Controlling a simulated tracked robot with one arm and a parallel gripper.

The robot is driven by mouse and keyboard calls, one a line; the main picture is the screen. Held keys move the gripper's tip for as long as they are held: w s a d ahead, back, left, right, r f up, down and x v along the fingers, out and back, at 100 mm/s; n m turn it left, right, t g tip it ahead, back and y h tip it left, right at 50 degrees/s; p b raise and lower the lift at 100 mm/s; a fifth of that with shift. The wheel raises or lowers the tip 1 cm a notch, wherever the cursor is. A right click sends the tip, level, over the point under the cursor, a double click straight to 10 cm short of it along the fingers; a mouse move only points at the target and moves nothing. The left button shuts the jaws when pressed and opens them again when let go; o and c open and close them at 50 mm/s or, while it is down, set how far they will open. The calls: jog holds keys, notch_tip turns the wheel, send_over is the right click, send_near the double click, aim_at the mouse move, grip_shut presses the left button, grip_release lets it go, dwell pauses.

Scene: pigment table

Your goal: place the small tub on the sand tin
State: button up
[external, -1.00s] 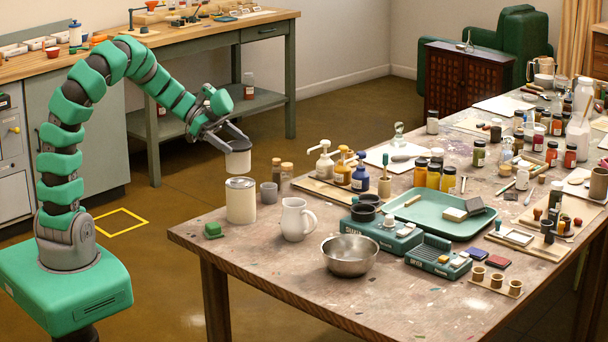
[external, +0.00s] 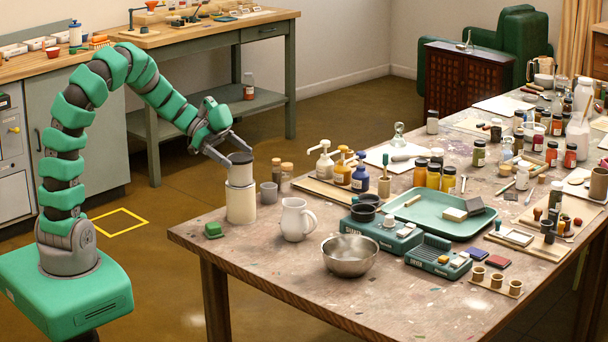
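The small tub (external: 240,174), pale cream with a dark top, stands upright on the sand tin (external: 241,206). The tin is a larger cream cylinder near the table's left corner, and the tub covers most of its top. My gripper (external: 240,155) is just above and around the tub's top. Its two fingers are spread, one on the left and one at the back right. They look apart from the tub, though a light touch cannot be ruled out at this size.
A small grey cup (external: 269,193) and brown-capped jars (external: 286,171) stand close behind the tin on the right. The front left table corner is clear.

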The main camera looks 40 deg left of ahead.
jog(key=p+v, duration=0.3)
jog(key=v, duration=0.9)
dwell(0.3)
